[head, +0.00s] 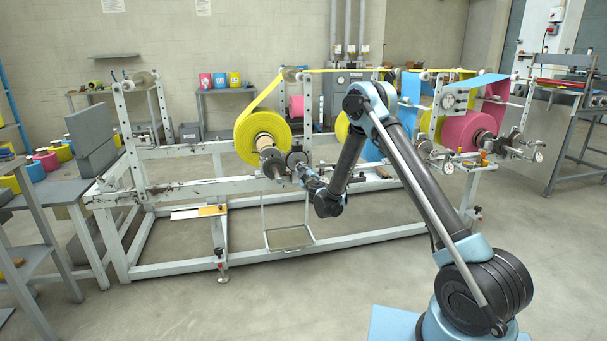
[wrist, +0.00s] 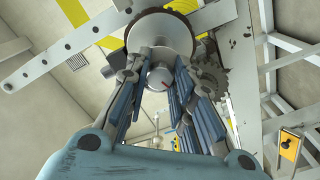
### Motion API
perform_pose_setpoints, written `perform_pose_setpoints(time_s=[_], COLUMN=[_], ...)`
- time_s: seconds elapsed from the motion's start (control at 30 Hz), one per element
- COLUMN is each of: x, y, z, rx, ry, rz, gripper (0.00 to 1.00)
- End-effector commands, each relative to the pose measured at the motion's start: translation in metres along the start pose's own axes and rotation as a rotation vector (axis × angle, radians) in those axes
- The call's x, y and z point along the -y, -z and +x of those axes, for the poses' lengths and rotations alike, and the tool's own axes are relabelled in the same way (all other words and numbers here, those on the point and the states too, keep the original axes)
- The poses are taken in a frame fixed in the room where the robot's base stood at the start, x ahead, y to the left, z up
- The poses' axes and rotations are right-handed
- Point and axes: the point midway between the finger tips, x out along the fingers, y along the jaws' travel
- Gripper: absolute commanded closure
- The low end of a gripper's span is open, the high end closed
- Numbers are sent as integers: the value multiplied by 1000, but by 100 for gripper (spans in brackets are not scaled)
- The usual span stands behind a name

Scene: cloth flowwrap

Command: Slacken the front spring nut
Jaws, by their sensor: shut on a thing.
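In the head view, my gripper (head: 302,172) is small, at the front of the machine beside the yellow roll (head: 262,138). The nut is too small and covered to make out there.
The white machine frame (head: 190,150) runs behind my gripper, with a pink roll (head: 468,130) further right. In the wrist view, a toothed gear (wrist: 210,77) lies close to the right fingers. A grey table (head: 30,185) stands at left; the floor in front is clear.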

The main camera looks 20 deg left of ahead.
Motion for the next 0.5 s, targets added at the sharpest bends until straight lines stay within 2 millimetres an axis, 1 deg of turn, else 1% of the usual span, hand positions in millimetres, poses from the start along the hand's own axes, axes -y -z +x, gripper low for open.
perform_pose_setpoints(time_s=[0.5], x=[3], y=[2], z=[-1], rx=[-5], ry=[3], rz=[-485], gripper=[100])
